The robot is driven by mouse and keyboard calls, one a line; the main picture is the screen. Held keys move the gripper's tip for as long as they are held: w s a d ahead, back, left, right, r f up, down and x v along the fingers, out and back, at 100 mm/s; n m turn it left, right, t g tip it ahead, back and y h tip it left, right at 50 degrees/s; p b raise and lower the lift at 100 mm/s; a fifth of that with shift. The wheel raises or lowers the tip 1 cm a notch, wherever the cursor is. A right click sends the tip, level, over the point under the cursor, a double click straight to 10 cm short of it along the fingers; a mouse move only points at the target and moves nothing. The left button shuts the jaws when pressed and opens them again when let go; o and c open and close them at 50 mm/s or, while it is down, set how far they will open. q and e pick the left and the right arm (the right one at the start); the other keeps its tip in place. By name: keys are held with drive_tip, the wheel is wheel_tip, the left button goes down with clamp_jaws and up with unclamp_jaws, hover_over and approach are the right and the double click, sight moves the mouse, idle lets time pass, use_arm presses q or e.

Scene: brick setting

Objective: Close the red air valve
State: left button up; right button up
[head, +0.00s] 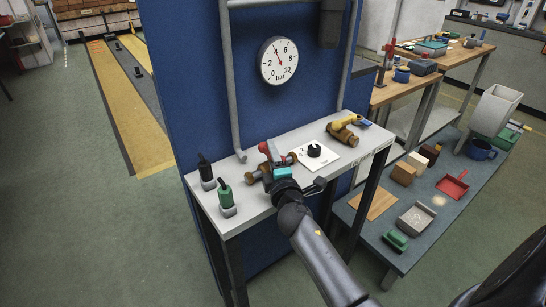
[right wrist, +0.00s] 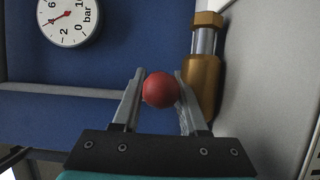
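The red-handled valve (head: 269,150) sits on the white bench against the blue panel, its brass body partly hidden by my gripper. My right gripper (head: 272,168) is at this valve, reaching in from the front right. In the right wrist view, the round red handle end (right wrist: 160,90) lies between the two fingertips of the right gripper (right wrist: 160,98). The fingers stand close on both sides of it; I cannot tell whether they press on it. The brass body (right wrist: 203,82) shows just right of the fingers. My left gripper is not in view.
A round bar gauge (head: 279,61) hangs above the bench (head: 240,213), its red needle near 4. A black knob on a white plate (head: 318,162) and a yellow-handled brass valve (head: 344,131) are to the right. Green (head: 225,194) and black (head: 206,170) fittings stand left.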

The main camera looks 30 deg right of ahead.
drive_tip(key=v, duration=1.5)
drive_tip(key=shift+s+b, duration=0.15)
drive_tip(key=shift+b, duration=0.25)
